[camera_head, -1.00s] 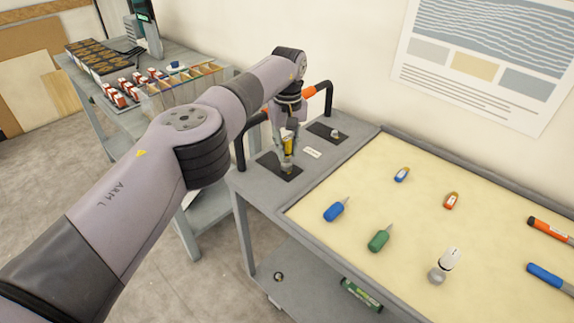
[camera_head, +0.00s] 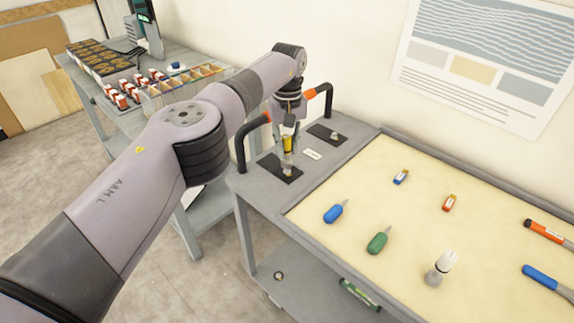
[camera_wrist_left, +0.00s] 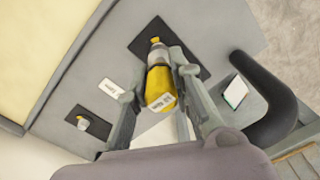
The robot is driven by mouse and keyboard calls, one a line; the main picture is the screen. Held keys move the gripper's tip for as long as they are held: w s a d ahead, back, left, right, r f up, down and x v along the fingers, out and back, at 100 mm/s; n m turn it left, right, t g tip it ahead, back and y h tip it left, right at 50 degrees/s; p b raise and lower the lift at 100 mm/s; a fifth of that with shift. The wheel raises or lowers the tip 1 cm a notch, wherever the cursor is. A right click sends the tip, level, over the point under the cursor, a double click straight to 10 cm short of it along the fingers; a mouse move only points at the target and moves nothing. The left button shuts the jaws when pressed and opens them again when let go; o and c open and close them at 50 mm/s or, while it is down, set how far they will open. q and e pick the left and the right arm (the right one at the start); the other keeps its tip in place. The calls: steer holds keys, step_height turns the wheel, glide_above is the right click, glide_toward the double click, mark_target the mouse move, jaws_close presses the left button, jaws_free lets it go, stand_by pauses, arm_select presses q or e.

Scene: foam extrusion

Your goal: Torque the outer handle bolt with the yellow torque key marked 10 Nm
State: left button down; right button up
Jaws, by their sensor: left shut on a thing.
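The yellow torque key (camera_head: 287,144) stands upright in my left gripper (camera_head: 288,153), over the near black plate (camera_head: 268,164) on the grey bench. In the left wrist view my left gripper (camera_wrist_left: 160,105) is shut around the yellow key (camera_wrist_left: 160,84), whose label is too small to read. The key's grey lower end (camera_wrist_left: 157,50) points at that plate and hides the bolt there; I cannot tell if it is seated. Another bolt (camera_head: 335,135) sits on the far black plate (camera_head: 319,129). My right gripper is not in view.
Black curved handles with orange parts (camera_head: 328,92) (camera_head: 243,150) rise beside the plates. A small white label (camera_head: 312,154) lies between them. The cream mat (camera_head: 420,220) holds blue and green drivers, small keys and markers. A shelf (camera_head: 315,285) is below.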

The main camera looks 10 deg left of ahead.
mark_target(287, 136)
arm_select(q)
steer(key=shift+r+p, duration=1.2)
steer(key=shift+r, duration=0.4)
step_height(287, 136, up, 9)
steer(key=p, duration=0.8)
steer(key=shift+p, duration=0.4)
steer(key=shift+f, duration=0.1)
steer(key=shift+s+a+f+m, duration=0.25)
steer(key=shift+s+f+m, duration=0.05)
steer(key=shift+s+f, duration=0.15)
steer(key=s+a+f+m, duration=0.1)
steer(key=s+a+m, duration=0.1)
steer(key=s, duration=1.3)
steer(key=s+a+f+m, duration=0.1)
steer(key=s+a, duration=0.4)
steer(key=s, duration=1.1)
steer(key=shift+a+f+m, duration=0.2)
steer(key=shift+m, duration=0.6)
